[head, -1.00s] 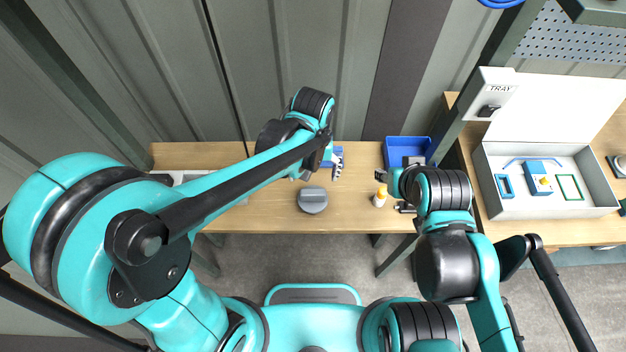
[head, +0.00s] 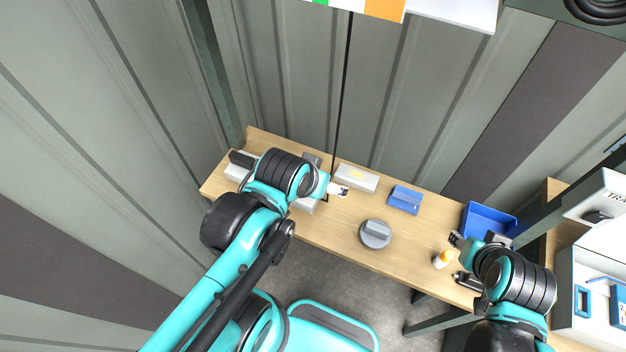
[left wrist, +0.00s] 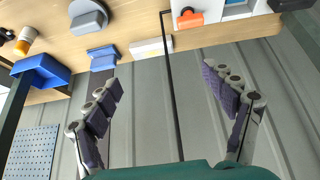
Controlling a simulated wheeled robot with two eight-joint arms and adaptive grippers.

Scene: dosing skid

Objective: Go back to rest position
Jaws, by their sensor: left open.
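My left gripper (left wrist: 165,95) shows in the left wrist view with its two padded fingers spread wide and nothing between them. Beyond them are the grey wall panels and the table's edge. In the head view my left arm reaches over the left part of the wooden table, and its wrist hides most of the gripper. My right gripper (head: 474,240) is at the table's right end, beside the blue bin and near a white bottle with an orange cap (head: 443,259). My right wrist partly covers it, so its finger opening is unclear.
A grey round knob (head: 375,234), a blue block (head: 405,199) and a pale box (head: 356,179) are on the table. The blue bin (head: 488,222) stands at its right end. A white tray box (head: 566,290) is farther right. The wall (head: 300,80) rises behind.

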